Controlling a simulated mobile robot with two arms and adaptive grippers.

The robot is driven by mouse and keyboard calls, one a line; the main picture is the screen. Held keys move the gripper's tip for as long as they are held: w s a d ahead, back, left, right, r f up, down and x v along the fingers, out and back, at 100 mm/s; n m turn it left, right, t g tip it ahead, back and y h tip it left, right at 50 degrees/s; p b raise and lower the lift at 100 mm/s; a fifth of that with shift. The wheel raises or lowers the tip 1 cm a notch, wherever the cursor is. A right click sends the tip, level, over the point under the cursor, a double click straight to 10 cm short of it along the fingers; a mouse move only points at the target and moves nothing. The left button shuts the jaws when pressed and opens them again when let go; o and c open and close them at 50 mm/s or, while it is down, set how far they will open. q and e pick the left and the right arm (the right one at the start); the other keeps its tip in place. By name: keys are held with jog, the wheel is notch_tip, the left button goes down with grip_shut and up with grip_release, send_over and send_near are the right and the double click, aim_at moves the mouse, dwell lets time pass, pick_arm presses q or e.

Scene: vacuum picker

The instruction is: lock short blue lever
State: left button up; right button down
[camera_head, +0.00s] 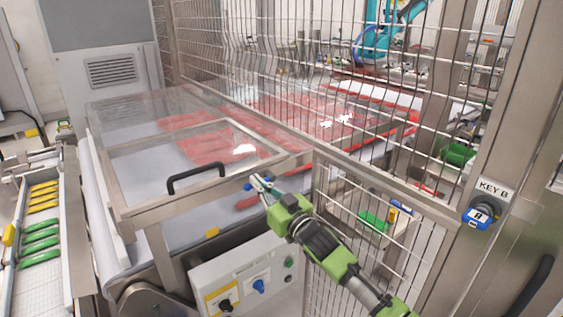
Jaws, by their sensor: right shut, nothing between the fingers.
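My right gripper (262,184) comes in from the lower right on a green and dark arm. Its fingers are shut with nothing between them, at the front right part of the clear cover's metal frame. A small blue piece (247,187) shows right at the fingertips; it may be the short blue lever, but it is too small and too covered by the fingers to tell its shape or whether they touch. The clear cover (140,152) with a black handle (198,178) lies over the conveyor. My left gripper is not in view.
A wire fence (330,125) stands behind and right of the gripper. A control panel (225,268) with black and blue knobs sits below it. A blue key lock (477,218) marked KEY B is on the right post. Yellow and green handles (41,236) lie at left.

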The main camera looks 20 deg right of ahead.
notch_tip(320, 180, up, 4)
jog(key=p, duration=0.4)
jog(key=b+v, duration=0.3)
jog(key=v, duration=0.6)
jog(key=shift+f, duration=0.15)
